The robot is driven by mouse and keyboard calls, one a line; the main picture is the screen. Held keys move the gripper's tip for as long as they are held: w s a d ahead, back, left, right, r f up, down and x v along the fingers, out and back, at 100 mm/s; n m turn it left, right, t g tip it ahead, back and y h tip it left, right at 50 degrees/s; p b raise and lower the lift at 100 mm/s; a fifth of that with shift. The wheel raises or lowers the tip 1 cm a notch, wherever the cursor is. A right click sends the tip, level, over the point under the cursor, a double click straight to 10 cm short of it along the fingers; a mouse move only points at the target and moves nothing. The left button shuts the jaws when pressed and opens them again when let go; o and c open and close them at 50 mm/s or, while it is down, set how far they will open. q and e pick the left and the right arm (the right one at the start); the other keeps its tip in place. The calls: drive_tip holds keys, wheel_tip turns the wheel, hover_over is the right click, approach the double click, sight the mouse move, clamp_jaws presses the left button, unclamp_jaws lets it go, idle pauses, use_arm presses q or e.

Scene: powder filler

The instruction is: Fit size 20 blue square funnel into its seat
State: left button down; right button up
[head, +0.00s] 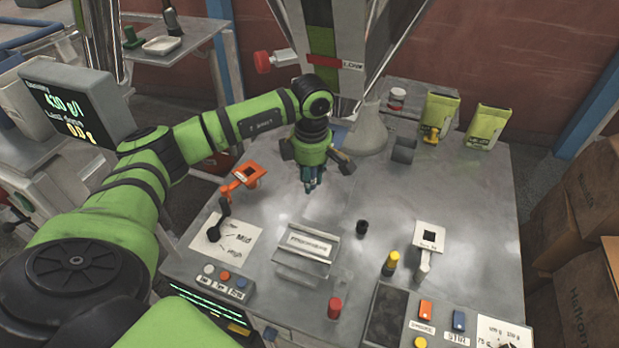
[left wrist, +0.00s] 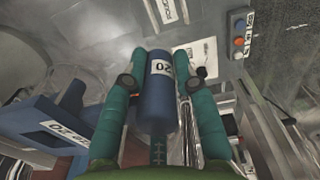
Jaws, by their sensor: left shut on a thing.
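My left gripper (head: 309,184) points down over the middle of the steel table, below the large hopper; its two teal fingers also show in the left wrist view (left wrist: 160,75). It is shut on the blue funnel's handle (left wrist: 158,95), a thick blue grip with a label reading 20, between the fingers. A blue angular part (left wrist: 70,110), also labelled 20, shows at the left of the left wrist view; its join to the handle is hidden. In the head view the funnel is mostly hidden by the gripper. I cannot make out the seat. My right gripper is not in view.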

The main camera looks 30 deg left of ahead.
use_arm(q)
drive_tip(key=w+b, duration=0.1)
drive_tip(key=w, duration=0.1)
drive_tip(key=w+a+b, duration=0.1)
drive_tip(key=w+b, duration=0.1)
drive_tip(key=w, duration=0.1)
drive_tip(key=shift+w+a+r, duration=0.1)
drive_tip(key=shift+w+a, duration=0.1)
drive_tip(key=shift+w, duration=0.05)
idle(1.2)
drive_tip(key=shift+w+r, duration=0.1)
drive_tip(key=shift+r, duration=0.1)
